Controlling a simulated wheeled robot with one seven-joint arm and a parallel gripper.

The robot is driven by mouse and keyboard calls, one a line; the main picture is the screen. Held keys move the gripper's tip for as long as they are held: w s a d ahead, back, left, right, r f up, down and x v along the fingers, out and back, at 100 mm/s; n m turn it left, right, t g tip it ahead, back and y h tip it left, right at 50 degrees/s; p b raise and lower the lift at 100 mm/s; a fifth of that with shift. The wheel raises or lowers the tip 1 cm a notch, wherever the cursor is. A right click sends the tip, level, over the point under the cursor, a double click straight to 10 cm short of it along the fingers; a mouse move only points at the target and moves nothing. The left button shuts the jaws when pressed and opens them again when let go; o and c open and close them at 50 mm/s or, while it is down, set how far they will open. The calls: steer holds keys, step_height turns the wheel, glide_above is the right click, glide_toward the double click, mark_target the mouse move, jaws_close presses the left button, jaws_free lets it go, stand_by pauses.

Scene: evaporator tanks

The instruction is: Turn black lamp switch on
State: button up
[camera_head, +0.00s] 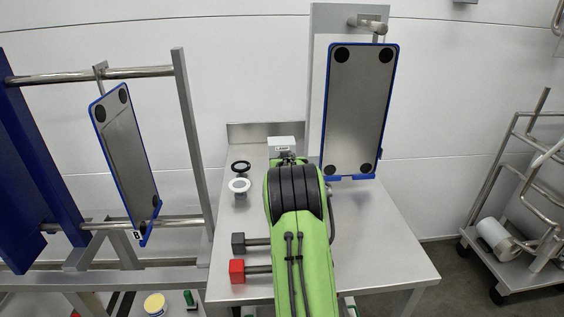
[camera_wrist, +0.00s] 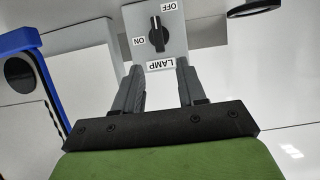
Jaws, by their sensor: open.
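The lamp switch box (camera_wrist: 174,51) is light grey, with a black rotary knob (camera_wrist: 157,36) on its face. Labels ON, OFF and LAMP surround the knob, which stands roughly upright in the wrist view with a pale mark near its top. My gripper (camera_wrist: 158,72) is open, its two dark fingers apart and empty. The fingertips are at the box's lower edge in the wrist view, short of the knob; whether they touch the box I cannot tell. In the head view the box (camera_head: 281,143) stands at the table's back, and my green arm hides most of the gripper.
The steel table (camera_head: 375,245) is clear on the right. A black ring (camera_head: 240,166), a white ring (camera_head: 239,185), a black block (camera_head: 238,243) and a red block (camera_head: 237,271) lie left of my arm. A blue-edged panel (camera_head: 358,110) hangs right of the box.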

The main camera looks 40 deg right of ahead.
steer(key=x, duration=0.6)
steer(key=shift+w+d+f, duration=0.15)
jaws_close()
